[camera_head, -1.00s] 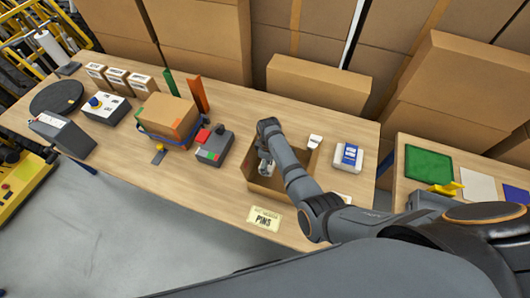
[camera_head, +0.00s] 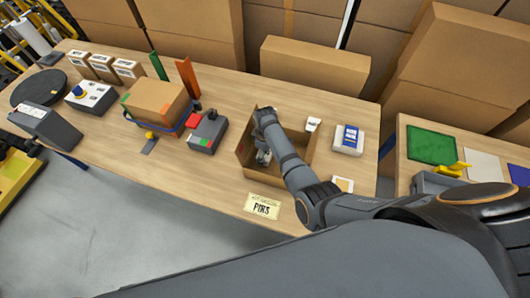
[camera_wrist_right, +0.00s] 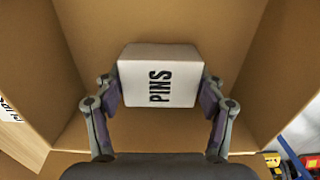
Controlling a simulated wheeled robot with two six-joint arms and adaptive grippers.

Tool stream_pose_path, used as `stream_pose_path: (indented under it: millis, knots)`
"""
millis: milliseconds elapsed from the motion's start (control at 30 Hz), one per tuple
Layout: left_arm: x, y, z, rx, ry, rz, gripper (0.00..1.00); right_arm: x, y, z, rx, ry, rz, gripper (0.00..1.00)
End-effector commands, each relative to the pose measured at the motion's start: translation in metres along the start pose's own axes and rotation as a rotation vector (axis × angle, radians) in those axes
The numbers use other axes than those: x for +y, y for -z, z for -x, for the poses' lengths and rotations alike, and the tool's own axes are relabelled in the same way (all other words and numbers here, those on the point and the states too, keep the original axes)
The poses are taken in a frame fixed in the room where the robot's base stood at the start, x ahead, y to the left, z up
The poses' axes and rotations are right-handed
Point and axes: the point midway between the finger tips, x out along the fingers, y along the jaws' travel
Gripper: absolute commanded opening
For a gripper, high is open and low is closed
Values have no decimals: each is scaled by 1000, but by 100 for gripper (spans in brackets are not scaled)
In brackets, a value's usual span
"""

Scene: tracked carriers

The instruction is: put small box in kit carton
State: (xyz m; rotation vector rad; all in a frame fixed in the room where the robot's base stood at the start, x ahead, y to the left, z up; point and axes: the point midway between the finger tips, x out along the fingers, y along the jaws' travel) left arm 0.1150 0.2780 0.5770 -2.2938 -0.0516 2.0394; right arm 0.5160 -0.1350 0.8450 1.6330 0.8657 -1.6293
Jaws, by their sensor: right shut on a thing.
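The kit carton (camera_head: 299,144) is an open brown box on the table, right of the middle in the head view. My right gripper (camera_head: 263,157) reaches down into it, and the arm hides part of the inside. In the right wrist view my right gripper (camera_wrist_right: 160,100) is shut on the small box (camera_wrist_right: 150,58), a white box marked PINS, with a finger on each side. Brown carton walls surround it. I cannot tell whether the box touches the carton floor. My left gripper is not in view.
A PINS card (camera_head: 262,207) lies in front of the carton. A white and blue pack (camera_head: 349,139) stands right of it. A grey device (camera_head: 208,131) and a strapped brown box (camera_head: 156,103) stand to the left. A second table (camera_head: 402,150) is at the right.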

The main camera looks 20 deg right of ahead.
Motion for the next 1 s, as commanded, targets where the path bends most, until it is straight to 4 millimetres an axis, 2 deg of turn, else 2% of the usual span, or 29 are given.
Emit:
stream_pose_path:
  millis: [33,100,200,567,667,933,967,1000]
  knots:
    - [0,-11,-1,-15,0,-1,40,0,0,-1,0,0,0,71]
    - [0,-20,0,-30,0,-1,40,0,0,-1,0,-1,0,81]
    - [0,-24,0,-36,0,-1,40,0,0,0,0,-1,0,93]
    - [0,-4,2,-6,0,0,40,1,0,2,1,-2,0,93]
    - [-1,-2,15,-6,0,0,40,1,0,17,1,-2,0,93]
    - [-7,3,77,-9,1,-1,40,1,0,76,0,-1,0,93]
    - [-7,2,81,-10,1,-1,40,1,0,80,0,-1,0,93]
    - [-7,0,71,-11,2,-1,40,1,1,82,4,-4,-1,93]
